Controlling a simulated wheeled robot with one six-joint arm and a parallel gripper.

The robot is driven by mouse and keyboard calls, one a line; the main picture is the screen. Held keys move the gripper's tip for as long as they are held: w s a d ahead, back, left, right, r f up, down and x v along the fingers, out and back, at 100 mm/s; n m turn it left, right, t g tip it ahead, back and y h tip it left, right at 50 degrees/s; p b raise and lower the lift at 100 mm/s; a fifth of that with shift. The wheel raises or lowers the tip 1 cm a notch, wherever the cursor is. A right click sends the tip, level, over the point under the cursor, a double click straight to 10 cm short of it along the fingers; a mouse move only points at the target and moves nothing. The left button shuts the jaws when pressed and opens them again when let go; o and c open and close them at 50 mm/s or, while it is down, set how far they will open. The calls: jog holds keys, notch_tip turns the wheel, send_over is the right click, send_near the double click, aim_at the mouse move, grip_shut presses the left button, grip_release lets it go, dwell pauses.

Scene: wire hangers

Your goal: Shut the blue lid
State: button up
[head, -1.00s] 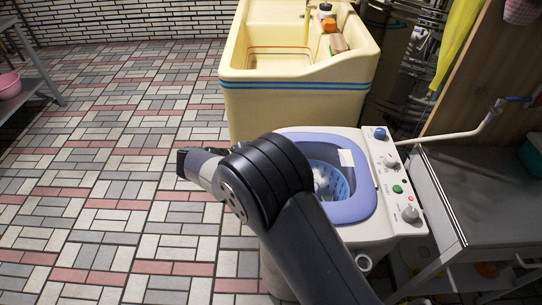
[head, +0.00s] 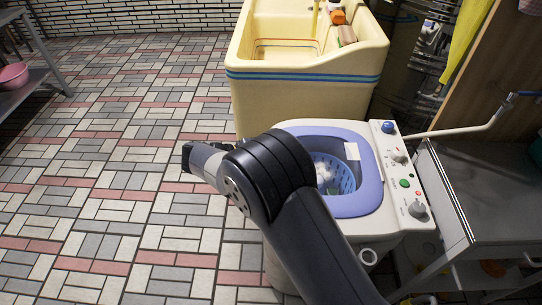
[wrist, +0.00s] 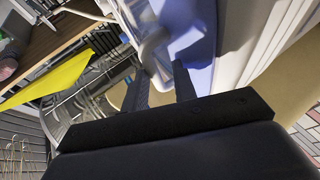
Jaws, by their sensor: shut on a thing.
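The washing machine (head: 410,227) stands right of centre in the head view, with a blue surround (head: 371,192) around its round tub opening. The tub (head: 343,177) is uncovered and holds something white. I cannot make out a separate raised lid there; my arm covers the machine's left front.
A yellow sink (head: 300,95) stands behind the machine. A grey metal table (head: 485,195) is close on its right, with a pipe (head: 465,130) above. A shelf with a pink basin (head: 12,77) is at far left. The tiled floor on the left is clear.

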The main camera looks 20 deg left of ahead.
jog(key=p+v, duration=0.1)
jog(key=v, duration=1)
jog(key=shift+d+f, duration=0.1)
jog(key=shift+d, duration=0.05)
jog(key=x, duration=0.9)
jog(key=shift+w+f+b, duration=0.1)
jog(key=shift+b, duration=0.25)
